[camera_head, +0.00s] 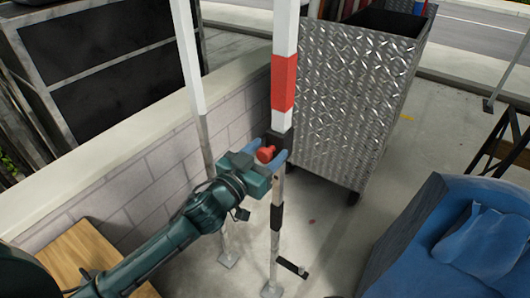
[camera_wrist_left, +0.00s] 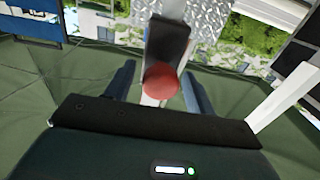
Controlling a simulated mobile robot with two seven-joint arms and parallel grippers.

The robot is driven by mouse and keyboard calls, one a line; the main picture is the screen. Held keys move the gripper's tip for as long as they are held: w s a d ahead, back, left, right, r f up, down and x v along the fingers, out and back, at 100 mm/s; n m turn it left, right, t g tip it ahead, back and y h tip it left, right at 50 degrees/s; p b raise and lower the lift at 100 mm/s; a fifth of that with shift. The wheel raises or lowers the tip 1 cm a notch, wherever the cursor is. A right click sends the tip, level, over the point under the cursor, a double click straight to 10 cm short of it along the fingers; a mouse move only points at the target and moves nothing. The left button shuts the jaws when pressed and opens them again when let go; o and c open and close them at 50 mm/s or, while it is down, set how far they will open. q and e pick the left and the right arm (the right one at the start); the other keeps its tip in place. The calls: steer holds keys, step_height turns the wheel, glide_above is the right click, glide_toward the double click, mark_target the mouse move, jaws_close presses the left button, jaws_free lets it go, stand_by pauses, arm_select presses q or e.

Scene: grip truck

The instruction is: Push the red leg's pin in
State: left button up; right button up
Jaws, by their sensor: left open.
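The leg with the red band (camera_head: 284,82) stands upright in the head view, white above and metal below. A red pin knob (camera_head: 266,154) sticks out of the dark collar on this leg. My left gripper (camera_head: 271,156) is at the collar, open, with its blue fingers on either side of the knob. In the left wrist view the red knob (camera_wrist_left: 161,81) lies between the two blue fingers, apart from both, below the dark collar (camera_wrist_left: 169,40). How far in the pin sits cannot be told. My right gripper is not in view.
A second white leg (camera_head: 188,58) stands to the left, near the low block wall (camera_head: 150,180). A diamond-plate metal cart (camera_head: 350,95) stands behind the red leg. A blue covered object (camera_head: 450,235) is at the right. Bare concrete lies between.

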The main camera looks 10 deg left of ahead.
arm_select(q)
steer(key=shift+s, duration=0.1)
steer(key=b+v, duration=0.2)
steer(key=v, duration=1.1)
step_height(320, 180, down, 9)
steer(key=s+n+g+y+p, duration=0.1)
steer(key=s+g+y, duration=0.1)
steer(key=s+d+f+g, duration=0.1)
steer(key=s+f, duration=0.1)
steer(key=f, duration=0.2)
steer(key=s+f+g, duration=0.2)
steer(key=s+f, duration=0.1)
steer(key=f, duration=0.1)
steer(key=s+d+f+g+p, duration=0.1)
steer(key=s+f, duration=0.2)
steer(key=f, duration=0.1)
steer(key=shift+d+f+y, duration=0.1)
steer(key=shift+d+y, duration=0.25)
steer(key=shift+y, duration=0.05)
steer(key=shift+c, duration=0.2)
